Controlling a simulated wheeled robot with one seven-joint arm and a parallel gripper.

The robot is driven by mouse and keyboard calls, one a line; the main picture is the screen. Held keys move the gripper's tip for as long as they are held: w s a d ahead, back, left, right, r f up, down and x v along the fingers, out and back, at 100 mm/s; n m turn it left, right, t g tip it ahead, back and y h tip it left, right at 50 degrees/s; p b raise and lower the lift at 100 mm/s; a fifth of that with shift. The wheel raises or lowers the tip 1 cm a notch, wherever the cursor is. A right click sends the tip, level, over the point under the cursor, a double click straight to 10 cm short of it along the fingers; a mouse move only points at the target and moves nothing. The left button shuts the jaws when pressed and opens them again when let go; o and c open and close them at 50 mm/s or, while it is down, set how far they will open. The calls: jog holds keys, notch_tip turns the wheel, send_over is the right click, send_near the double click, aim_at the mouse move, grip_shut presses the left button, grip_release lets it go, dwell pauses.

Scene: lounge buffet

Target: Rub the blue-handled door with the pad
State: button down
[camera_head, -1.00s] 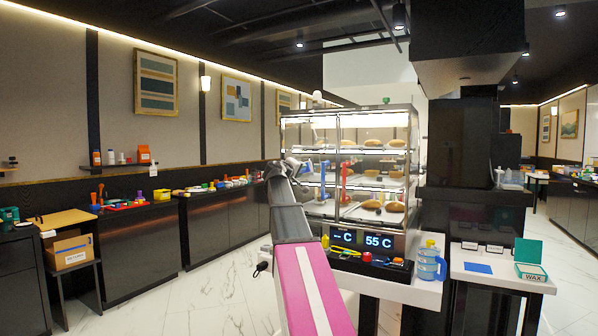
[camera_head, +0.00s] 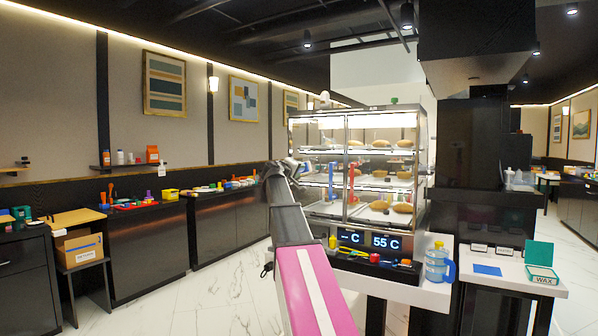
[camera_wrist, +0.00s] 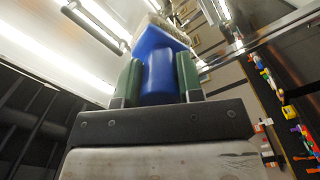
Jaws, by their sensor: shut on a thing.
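The heated display case has two glass doors. The left door (camera_head: 318,150) has a vertical blue handle (camera_head: 332,181); the right door (camera_head: 385,160) has a red handle (camera_head: 352,183). My gripper (camera_wrist: 159,72) has green fingers shut on the blue grip of the pad (camera_wrist: 158,48); a greyish, rough face shows at the pad's far end. In the head view, my arm reaches to the case's left front edge, and its end (camera_head: 288,168) is small and partly hidden there. I cannot tell whether the pad touches the glass.
Bread lies on the case's shelves. A counter before the case holds a tool tray (camera_head: 372,260) and a blue water jug (camera_head: 437,263). At right, a white table (camera_head: 510,270) bears a green wax box (camera_head: 541,276). Dark cabinets line the left wall; marble floor lies open between.

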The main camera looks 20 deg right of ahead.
jog(key=shift+w+a, duration=0.45)
jog(key=shift+w, duration=0.2)
jog(key=shift+w+a, duration=0.45)
jog(key=shift+w, duration=0.2)
jog(key=shift+w+a, duration=0.1)
jog(key=shift+w, duration=0.1)
jog(key=v, duration=1)
